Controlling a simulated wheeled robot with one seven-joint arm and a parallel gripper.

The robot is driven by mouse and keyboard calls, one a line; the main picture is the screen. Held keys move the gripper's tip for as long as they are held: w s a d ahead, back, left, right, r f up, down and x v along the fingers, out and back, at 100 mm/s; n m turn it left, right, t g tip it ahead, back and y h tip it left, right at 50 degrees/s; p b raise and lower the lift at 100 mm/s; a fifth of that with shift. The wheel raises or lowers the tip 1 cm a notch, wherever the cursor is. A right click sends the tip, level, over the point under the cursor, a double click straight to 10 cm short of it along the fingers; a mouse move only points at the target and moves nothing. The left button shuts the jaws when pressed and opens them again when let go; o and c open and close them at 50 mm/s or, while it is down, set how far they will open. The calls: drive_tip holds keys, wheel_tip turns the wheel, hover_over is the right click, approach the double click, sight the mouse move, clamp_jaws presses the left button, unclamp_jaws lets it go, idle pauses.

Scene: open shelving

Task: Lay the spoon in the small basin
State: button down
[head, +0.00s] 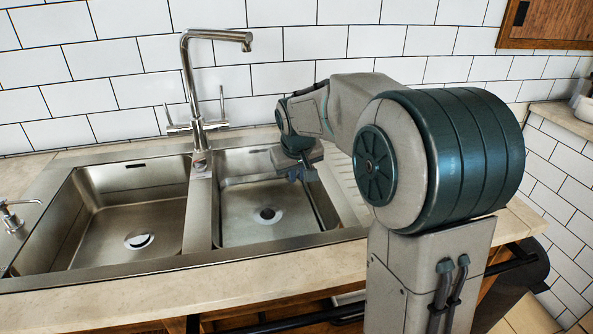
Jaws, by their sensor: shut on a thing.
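The double sink has two steel basins. The small basin (240,222) is the right one, with a dark drain in its floor, and it looks empty. My gripper (298,176) points down over the right rear part of this basin, near its right wall. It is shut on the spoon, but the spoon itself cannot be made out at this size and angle. My gripper's height above the basin floor is hard to judge.
The large basin (110,225) lies to the left and is empty. A tall steel faucet (188,85) rises behind the divider, its spout above the small basin. A ribbed drainboard (347,180) lies on the right, partly behind my arm. The stone counter edge (120,302) runs along the front.

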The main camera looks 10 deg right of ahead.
drive_tip(key=shift+f+b, duration=4.1)
drive_tip(key=shift+f, duration=1.85)
drive_tip(key=c, duration=1.5)
unclamp_jaws()
drive_tip(key=shift+o, duration=0.2)
drive_tip(key=p+v, duration=0.3)
drive_tip(key=v, duration=1)
drive_tip(key=shift+r, duration=0.4)
drive_tip(key=shift+s+a, duration=0.1)
